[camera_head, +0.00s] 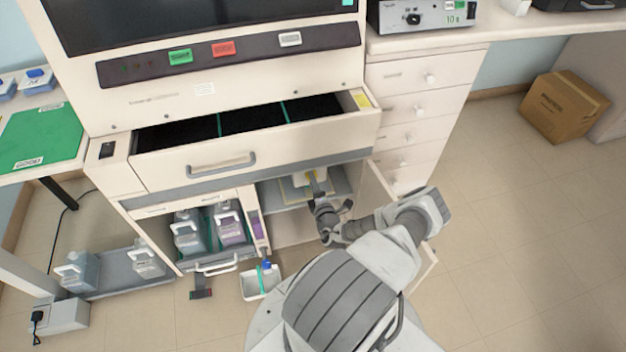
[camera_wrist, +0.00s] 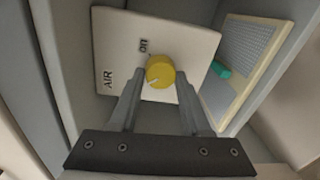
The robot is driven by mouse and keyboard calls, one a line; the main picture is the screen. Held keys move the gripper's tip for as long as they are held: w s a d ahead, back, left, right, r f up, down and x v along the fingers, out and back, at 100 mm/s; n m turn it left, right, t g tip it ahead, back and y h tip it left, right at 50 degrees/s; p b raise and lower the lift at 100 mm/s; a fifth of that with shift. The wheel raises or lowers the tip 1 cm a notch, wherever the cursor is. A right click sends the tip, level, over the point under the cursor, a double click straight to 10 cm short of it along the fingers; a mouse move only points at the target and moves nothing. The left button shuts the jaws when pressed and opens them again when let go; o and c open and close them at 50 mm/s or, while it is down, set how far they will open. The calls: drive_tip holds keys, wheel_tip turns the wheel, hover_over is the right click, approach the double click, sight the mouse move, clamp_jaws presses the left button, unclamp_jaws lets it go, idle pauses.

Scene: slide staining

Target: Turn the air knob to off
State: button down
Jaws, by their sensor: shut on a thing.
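The yellow air knob (camera_wrist: 160,69) sits on a pale panel (camera_wrist: 185,35) inside the open lower compartment. The panel reads "AIR" at its left and has a second short label, seemingly "ON", just above the knob. A pale pointer mark on the knob points to the lower left in the wrist view. My gripper (camera_wrist: 160,80) is shut on the knob, one finger on each side. In the head view my gripper (camera_head: 317,184) reaches into the compartment, and the knob shows only as a small yellow spot.
An open drawer (camera_head: 222,168) overhangs the compartment. A white tray (camera_head: 262,284) lies in front. A filter-like panel (camera_wrist: 240,55) with a green tab is beside the knob panel.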

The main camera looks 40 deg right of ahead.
drive_tip(key=shift+d+n, duration=0.1)
drive_tip(key=shift+n, duration=0.4)
drive_tip(key=shift+c, duration=1.8)
unclamp_jaws()
